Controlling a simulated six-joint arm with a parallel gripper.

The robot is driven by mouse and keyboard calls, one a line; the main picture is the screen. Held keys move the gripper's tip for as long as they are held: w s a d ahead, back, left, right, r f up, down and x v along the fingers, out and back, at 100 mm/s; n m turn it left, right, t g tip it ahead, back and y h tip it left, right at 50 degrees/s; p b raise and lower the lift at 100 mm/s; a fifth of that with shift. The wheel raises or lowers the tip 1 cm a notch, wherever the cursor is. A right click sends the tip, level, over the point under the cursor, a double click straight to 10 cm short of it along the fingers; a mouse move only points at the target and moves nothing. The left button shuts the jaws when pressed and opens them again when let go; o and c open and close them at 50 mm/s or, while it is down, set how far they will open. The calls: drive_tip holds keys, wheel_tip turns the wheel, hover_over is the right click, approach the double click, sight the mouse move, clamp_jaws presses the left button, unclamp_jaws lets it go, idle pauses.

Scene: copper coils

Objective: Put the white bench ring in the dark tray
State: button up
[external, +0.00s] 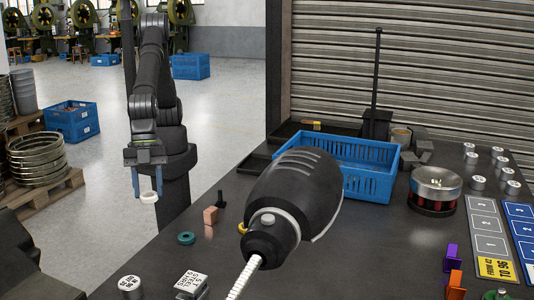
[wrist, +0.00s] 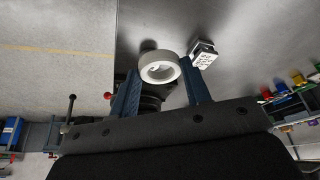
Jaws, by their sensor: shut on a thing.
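My gripper (external: 148,192) hangs at the left, fingers pointing down, beyond the left edge of the dark bench. It is shut on the white bench ring (external: 149,198), which sits between its blue fingertips, clear of the bench top. In the wrist view the ring (wrist: 160,80) is held between the two finger ends of my gripper (wrist: 160,68), its opening facing the camera. A dark, shallow tray (external: 345,130) lies at the back of the bench, behind the blue crate and partly hidden by it. A small yellow-orange item shows at this tray.
A blue crate (external: 378,184) stands mid-bench. A large black rounded body (external: 300,185) with a white cable blocks the view of the bench middle.

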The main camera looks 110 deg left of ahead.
drive_tip(key=w+a+n+t+y, duration=0.1)
drive_tip(key=w+a+n, duration=0.4)
drive_tip(key=w+a, duration=1.2)
drive_tip(key=w+a+n+t+y, duration=0.1)
drive_tip(key=w+a+n, duration=0.15)
drive_tip(key=a, duration=0.95)
drive_tip(key=w+a+n+y, duration=0.15)
drive_tip(key=w+a, duration=0.25)
drive_tip(key=a, duration=0.8)
drive_tip(key=s+a+n+y, duration=0.25)
drive_tip(key=a+n, duration=0.35)
drive_tip(key=a, duration=2.1)
drive_tip(key=s+a+n, duration=0.4)
drive_tip(key=s+a, duration=0.7)
drive_tip(key=a, duration=0.5)
drive_tip(key=shift+g+y, duration=0.4)
drive_tip(key=shift+g, duration=0.1)
drive_tip(key=a+f, duration=0.3)
drive_tip(key=f, duration=0.1)
drive_tip(key=s+a+f, duration=0.1)
drive_tip(key=a+f, duration=0.3)
drive_tip(key=s+a+f, duration=0.1)
drive_tip(key=a+f, duration=0.3)
drive_tip(key=shift+a, duration=0.2)
drive_tip(key=shift+f, duration=2.05)
